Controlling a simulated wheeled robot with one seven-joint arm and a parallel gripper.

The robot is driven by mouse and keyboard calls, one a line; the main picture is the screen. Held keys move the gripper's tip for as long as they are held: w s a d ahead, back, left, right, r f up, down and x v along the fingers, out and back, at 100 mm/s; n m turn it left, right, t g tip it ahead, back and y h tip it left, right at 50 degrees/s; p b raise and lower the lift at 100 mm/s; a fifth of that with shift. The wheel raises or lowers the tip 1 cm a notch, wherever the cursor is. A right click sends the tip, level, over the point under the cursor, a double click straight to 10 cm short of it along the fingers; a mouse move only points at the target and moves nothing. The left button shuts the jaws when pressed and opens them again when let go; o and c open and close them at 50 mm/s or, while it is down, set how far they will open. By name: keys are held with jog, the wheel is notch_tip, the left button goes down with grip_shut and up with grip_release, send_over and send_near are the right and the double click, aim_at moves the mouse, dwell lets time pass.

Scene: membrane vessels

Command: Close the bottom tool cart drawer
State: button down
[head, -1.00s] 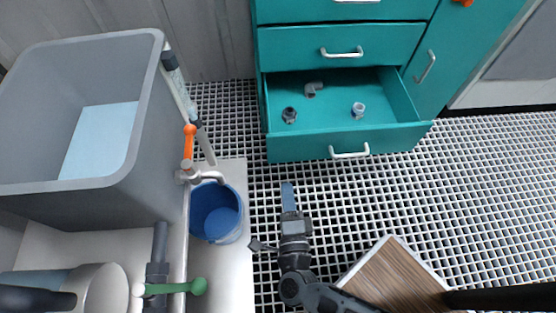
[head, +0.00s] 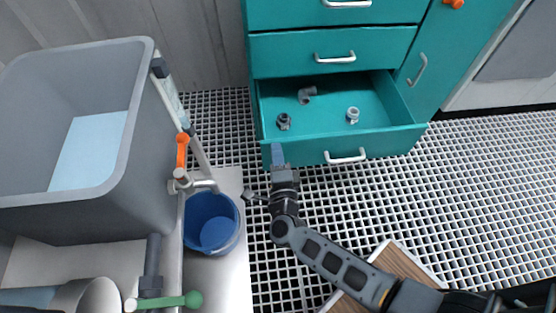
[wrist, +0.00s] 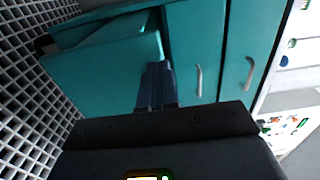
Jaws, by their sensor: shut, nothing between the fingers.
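The bottom drawer (head: 400,140) of the teal tool cart is pulled out, with its silver handle (head: 345,156) at the middle of its front. My gripper (head: 277,152) is shut and empty. In the head view its blue fingertips overlap the left end of the drawer front, left of the handle. In the wrist view the fingers (wrist: 156,86) point at the teal drawer front (wrist: 95,75), close to its edge; I cannot tell whether they touch it. The drawer holds a grey elbow fitting (head: 306,94), a dark fitting (head: 284,121) and a pale fitting (head: 352,115).
The drawer above (head: 290,55) is shut. A large grey tank (head: 150,130) and a blue bucket (head: 222,236) stand at the left. A wooden-topped piece (head: 405,262) is near the lower right. The grated floor right of the drawer is clear.

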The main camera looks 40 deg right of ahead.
dwell(0.3)
jog(key=b+x, duration=0.8)
jog(key=x, duration=1.7)
jog(key=shift+s+d+r+b, duration=0.1)
jog(key=shift+r+b, duration=0.05)
jog(key=shift+b, duration=0.15)
jog(key=shift+s, duration=0.1)
